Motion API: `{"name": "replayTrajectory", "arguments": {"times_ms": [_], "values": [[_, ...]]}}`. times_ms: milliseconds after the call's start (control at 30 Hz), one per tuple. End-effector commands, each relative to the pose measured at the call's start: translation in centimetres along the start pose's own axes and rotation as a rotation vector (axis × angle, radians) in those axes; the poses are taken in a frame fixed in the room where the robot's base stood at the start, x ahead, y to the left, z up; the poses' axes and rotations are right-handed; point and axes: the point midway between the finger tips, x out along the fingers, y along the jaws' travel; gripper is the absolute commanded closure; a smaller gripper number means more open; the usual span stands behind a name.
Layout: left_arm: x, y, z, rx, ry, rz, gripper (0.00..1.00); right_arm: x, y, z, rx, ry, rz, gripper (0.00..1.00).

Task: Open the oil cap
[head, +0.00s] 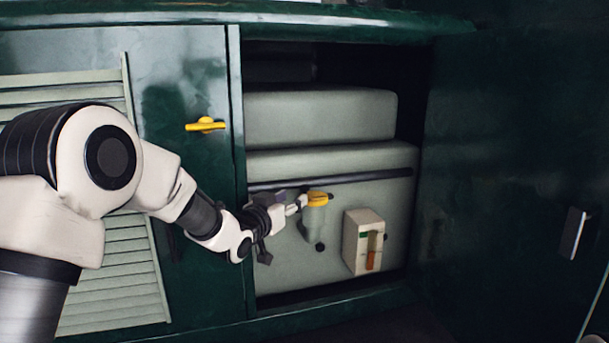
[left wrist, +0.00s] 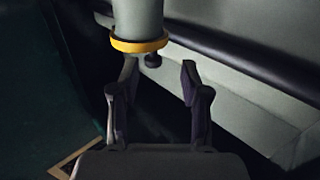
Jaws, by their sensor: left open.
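The yellow oil cap (head: 319,199) sits on top of a grey-green filler pipe (head: 315,224) inside the open cabinet. In the left wrist view the cap shows as a yellow band (left wrist: 139,46) at the end of the pipe (left wrist: 138,18), just beyond the fingertips. My left gripper (head: 297,204) reaches in from the left, close beside the cap. In the left wrist view my left gripper (left wrist: 160,72) is open, with nothing between its fingers. Whether a fingertip touches the cap cannot be told. My right gripper is not in view.
A dark bar (head: 365,174) crosses the grey tank (head: 340,160) behind. A closed green door with a yellow handle (head: 205,125) is left of the opening; a dark green panel (head: 500,160) is right.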

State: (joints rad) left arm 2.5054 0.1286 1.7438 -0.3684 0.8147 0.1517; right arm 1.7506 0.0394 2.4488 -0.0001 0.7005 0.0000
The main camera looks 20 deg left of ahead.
Motion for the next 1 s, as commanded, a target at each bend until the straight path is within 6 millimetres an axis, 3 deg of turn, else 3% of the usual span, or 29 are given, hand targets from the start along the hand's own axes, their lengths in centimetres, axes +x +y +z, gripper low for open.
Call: {"name": "replayTrajectory", "arguments": {"times_ms": [167,433,767,900,1000], "values": [[1.9,0.1,-0.7,0.003,0.006,0.002,0.54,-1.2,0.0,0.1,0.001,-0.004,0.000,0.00],[6.8,0.0,-0.6,0.002,0.005,0.001,0.54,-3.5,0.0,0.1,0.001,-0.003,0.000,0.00],[7.8,0.0,-0.3,0.001,0.005,0.001,0.54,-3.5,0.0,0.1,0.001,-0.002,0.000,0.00],[7.7,0.1,-0.3,0.001,0.005,0.001,1.00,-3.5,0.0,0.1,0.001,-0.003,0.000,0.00],[7.7,0.1,-0.3,0.002,0.005,0.001,1.00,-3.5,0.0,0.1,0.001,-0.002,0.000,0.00]]}}
